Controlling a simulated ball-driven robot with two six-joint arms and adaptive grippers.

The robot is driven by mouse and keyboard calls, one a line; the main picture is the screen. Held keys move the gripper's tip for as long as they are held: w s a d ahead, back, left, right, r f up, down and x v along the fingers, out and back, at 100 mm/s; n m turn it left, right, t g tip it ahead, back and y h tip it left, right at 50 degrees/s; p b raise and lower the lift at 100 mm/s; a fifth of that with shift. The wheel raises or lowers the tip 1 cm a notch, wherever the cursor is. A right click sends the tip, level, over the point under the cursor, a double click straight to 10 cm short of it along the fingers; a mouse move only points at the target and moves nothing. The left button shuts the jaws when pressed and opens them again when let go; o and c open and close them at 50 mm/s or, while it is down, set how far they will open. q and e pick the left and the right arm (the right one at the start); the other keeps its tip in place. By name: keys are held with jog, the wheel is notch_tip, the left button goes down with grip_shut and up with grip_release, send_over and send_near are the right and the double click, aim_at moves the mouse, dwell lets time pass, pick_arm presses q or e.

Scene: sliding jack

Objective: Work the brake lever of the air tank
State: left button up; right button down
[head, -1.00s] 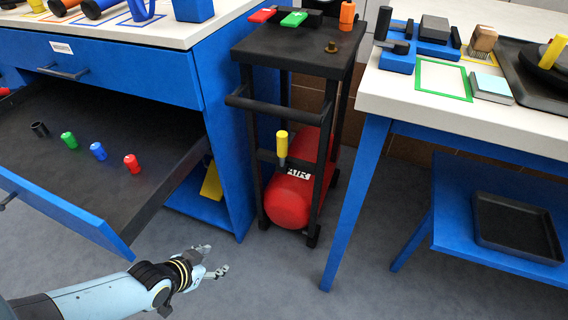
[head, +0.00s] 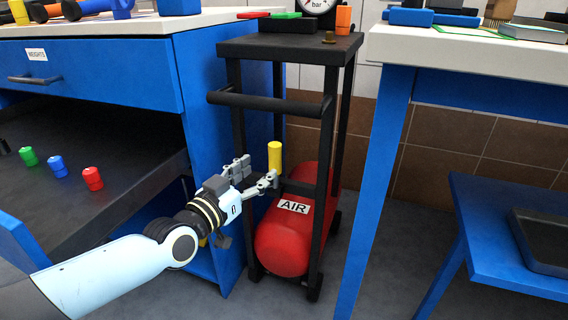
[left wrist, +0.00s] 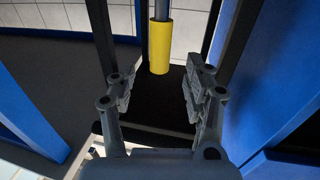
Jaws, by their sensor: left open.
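The red air tank (head: 284,240), labelled AIR, lies in a black wheeled cart. The brake lever has an upright yellow grip (head: 275,157) and stands at the cart's front, just above the tank. My left gripper (head: 258,172) is open and empty, its fingers close to the left of the yellow grip. In the left wrist view the yellow grip (left wrist: 160,48) lies beyond and between the open fingertips (left wrist: 158,88), seemingly not enclosed by them. In the head view one finger overlaps the foot of the lever; I cannot tell whether they touch. My right gripper is out of view.
The cart's black handle bar (head: 268,102) crosses above the lever. A blue workbench with an open drawer (head: 90,200) stands at the left. A blue table leg (head: 378,190) stands to the right of the cart. Bare floor lies in front.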

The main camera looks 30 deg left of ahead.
aim_at(271, 161)
pick_arm(q)
jog(key=w+b, duration=0.1)
jog(key=w, duration=0.2)
jog(key=w+b, duration=0.1)
jog(key=w, duration=0.3)
jog(key=shift+a+f, duration=0.15)
jog(key=shift+f, duration=0.05)
jog(key=shift+w+r, duration=0.1)
jog(key=shift+w, duration=0.1)
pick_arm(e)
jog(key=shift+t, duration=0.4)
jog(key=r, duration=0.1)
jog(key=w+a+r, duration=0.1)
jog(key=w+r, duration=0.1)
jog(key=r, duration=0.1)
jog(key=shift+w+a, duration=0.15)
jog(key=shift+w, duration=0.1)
pick_arm(q)
grip_shut()
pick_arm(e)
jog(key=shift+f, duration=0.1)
